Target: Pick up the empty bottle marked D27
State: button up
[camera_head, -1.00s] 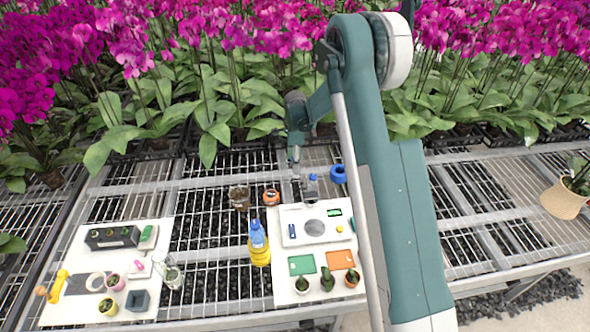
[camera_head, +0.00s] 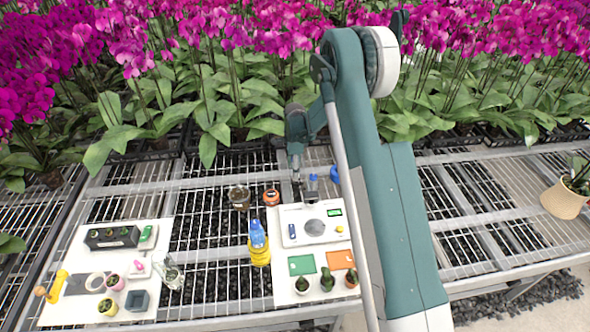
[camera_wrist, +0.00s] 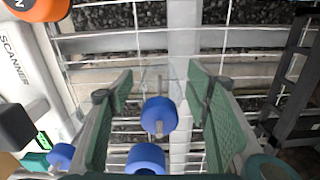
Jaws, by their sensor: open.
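No marking D27 is readable in either view. My gripper (camera_wrist: 160,72) is open in the wrist view, its green-padded fingers on either side of a blue round piece (camera_wrist: 160,114) with a grey pin. A faint, see-through outline shows near it, but I cannot tell whether it is a clear bottle. In the head view my gripper (camera_head: 297,192) is low over the rack, behind the white scale, close to a small blue piece (camera_head: 313,177). A yellow bottle with a blue top (camera_head: 258,243) stands left of the scale.
The white scale (camera_head: 289,241) sits on the right-hand board with small potted cacti in front. An orange round item (camera_head: 271,197) and a brown jar (camera_head: 239,197) are left of my gripper. A blue ring (camera_head: 335,174) is partly behind my arm. Orchids line the back.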

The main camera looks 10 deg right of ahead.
jog(key=shift+c, duration=0.4)
jog(key=c, duration=0.8)
jog(key=shift+r, duration=0.1)
jog(key=shift+r, duration=4.95)
